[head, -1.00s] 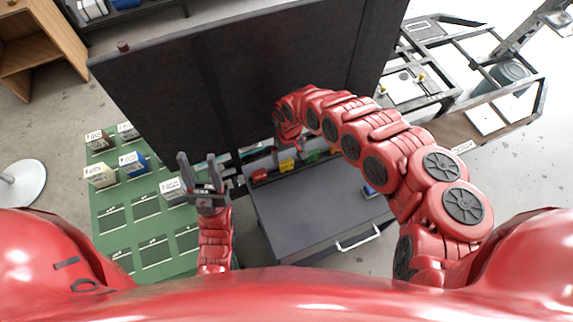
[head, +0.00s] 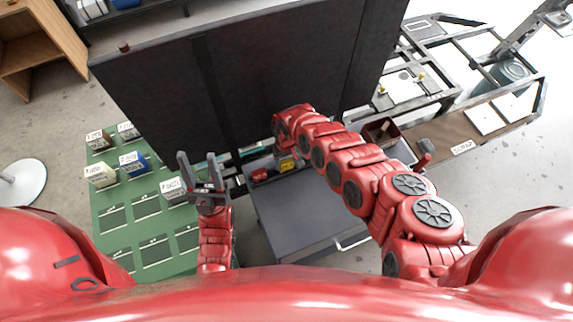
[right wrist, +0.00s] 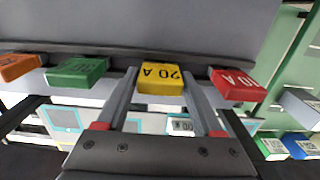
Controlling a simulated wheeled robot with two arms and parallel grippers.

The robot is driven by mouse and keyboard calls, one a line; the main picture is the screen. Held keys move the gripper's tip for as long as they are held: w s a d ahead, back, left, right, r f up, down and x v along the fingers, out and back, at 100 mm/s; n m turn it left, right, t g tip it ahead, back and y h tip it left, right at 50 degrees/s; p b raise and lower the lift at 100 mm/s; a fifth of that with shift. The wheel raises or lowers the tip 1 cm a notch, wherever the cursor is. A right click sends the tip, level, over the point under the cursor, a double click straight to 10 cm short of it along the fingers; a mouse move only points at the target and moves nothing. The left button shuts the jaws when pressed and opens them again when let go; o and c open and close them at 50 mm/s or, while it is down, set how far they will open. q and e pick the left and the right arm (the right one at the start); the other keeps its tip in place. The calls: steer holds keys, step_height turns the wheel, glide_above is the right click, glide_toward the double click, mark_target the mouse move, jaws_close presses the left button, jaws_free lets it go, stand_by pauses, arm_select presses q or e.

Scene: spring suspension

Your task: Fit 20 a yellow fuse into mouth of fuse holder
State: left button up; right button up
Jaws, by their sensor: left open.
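The yellow 20 A fuse (right wrist: 161,78) stands in a row at the rack's edge, between green and red fuses; in the head view it is the small yellow block (head: 287,165). My right gripper (right wrist: 161,88) has its fingers on either side of the yellow fuse, tips close to its sides. Whether they press on it I cannot tell. In the head view the right arm's end (head: 288,135) covers part of the fuse row. My left gripper (head: 202,170) is open and empty, fingers up, beside the green board. I cannot make out the fuse holder's mouth.
A red fuse (right wrist: 235,83), a green fuse (right wrist: 78,72) and an orange fuse (right wrist: 20,67) flank the yellow one. A green board (head: 113,222) with labelled boxes lies left. A dark panel (head: 160,90) stands behind. A brown bin (head: 381,131) and a scrap shelf (head: 440,150) are right.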

steer(key=c, duration=0.9)
steer(key=shift+r, duration=0.15)
